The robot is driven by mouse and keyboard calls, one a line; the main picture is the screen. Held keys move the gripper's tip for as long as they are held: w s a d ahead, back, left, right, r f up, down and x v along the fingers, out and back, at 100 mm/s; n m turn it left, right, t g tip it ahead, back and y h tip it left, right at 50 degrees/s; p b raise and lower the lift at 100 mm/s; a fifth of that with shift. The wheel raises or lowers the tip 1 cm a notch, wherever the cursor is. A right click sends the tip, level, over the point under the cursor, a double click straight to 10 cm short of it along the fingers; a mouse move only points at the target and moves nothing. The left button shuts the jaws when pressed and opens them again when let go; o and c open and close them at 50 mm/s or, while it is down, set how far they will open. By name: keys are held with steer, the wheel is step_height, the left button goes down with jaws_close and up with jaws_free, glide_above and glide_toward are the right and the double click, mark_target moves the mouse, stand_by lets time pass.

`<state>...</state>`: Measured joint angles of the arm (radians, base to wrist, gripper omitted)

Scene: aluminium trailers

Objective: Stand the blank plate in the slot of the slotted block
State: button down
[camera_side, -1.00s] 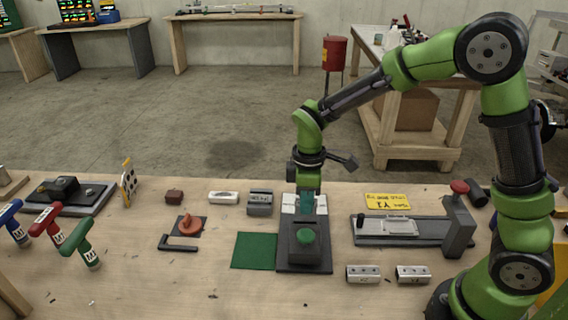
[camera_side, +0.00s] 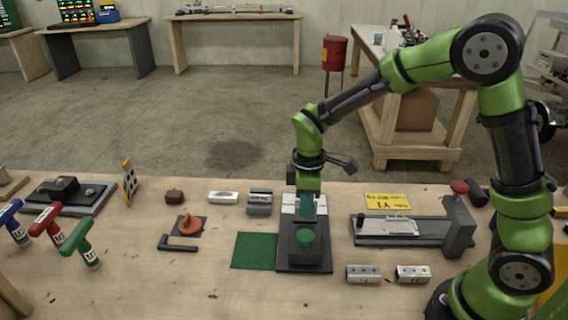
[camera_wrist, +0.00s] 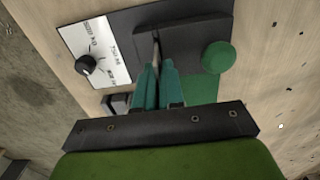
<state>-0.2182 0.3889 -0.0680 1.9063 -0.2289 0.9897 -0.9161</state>
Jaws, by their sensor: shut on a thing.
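My gripper (camera_wrist: 159,88) is over the dark fixture, with its green fingers close together. It also shows in the side view (camera_side: 306,205). A thin grey edge (camera_wrist: 156,48) shows at the fingertips, seemingly gripped; I take it for the blank plate, mostly hidden. It lies against a raised black block (camera_wrist: 187,38) on the fixture. I cannot tell whether its lower end touches or enters anything. A grey block with a groove (camera_side: 260,203), seemingly the slotted block, stands left of the fixture. Part of it shows beside the fingers in the wrist view (camera_wrist: 117,104).
The fixture has a green round knob (camera_side: 305,236) and a white printed panel (camera_wrist: 98,48). A green mat (camera_side: 255,250) lies to its left. A white block (camera_side: 223,197) and an orange knob (camera_side: 190,227) stand further left. A grey rail device (camera_side: 400,231) is at the right.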

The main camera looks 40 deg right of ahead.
mark_target(306, 219)
steer(key=shift+f, duration=1.55)
stand_by(0.5)
steer(key=shift+r, duration=0.1)
steer(key=shift+r, duration=1.15)
steer(key=shift+f, duration=1.25)
stand_by(0.8)
steer(key=c, duration=1.2)
jaws_free()
steer(key=shift+o, duration=0.2)
step_height(306, 219, up, 17)
